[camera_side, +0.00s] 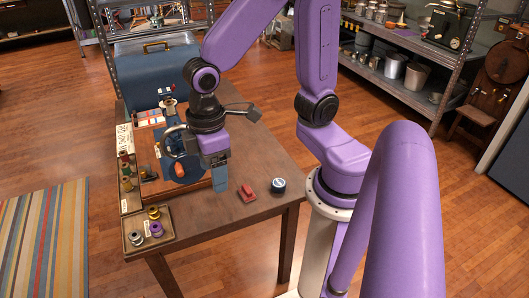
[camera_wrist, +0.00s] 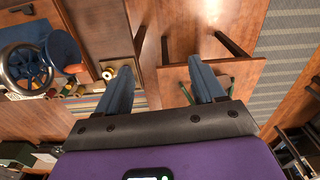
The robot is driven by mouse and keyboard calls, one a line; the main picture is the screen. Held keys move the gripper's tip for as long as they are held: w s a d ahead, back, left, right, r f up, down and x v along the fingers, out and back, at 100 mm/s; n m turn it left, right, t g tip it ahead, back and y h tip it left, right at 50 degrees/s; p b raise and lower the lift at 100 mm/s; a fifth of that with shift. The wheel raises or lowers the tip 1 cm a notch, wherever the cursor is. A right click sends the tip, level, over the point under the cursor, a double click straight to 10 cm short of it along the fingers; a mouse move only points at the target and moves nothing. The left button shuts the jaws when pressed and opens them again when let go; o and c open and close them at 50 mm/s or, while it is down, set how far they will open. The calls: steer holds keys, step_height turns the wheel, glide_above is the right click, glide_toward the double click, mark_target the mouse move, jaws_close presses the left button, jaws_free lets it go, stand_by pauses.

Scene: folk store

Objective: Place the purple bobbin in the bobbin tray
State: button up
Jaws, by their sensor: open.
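The purple bobbin (camera_side: 156,230) is at the front left corner of the table in the side view. It appears to stand within the bobbin tray (camera_side: 131,247), beside a yellow bobbin (camera_side: 154,213) and a silver-grey bobbin (camera_side: 137,238). My gripper (camera_side: 220,184) is to the right of the tray, with its blue fingers pointing down above the table. In the wrist view my gripper (camera_wrist: 162,72) is open, with nothing between its fingers. I cannot make out the purple bobbin in the wrist view.
A sewing machine (camera_side: 168,104) and a blue case (camera_side: 155,75) stand behind. A narrow rack (camera_side: 128,193) holds several spools along the left edge. The front middle of the table is clear.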

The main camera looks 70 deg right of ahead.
steer(key=s+d+r+n, duration=0.2)
steer(key=s+d, duration=0.3)
steer(key=s, duration=0.4)
steer(key=shift+d+n, duration=0.4)
stand_by(0.5)
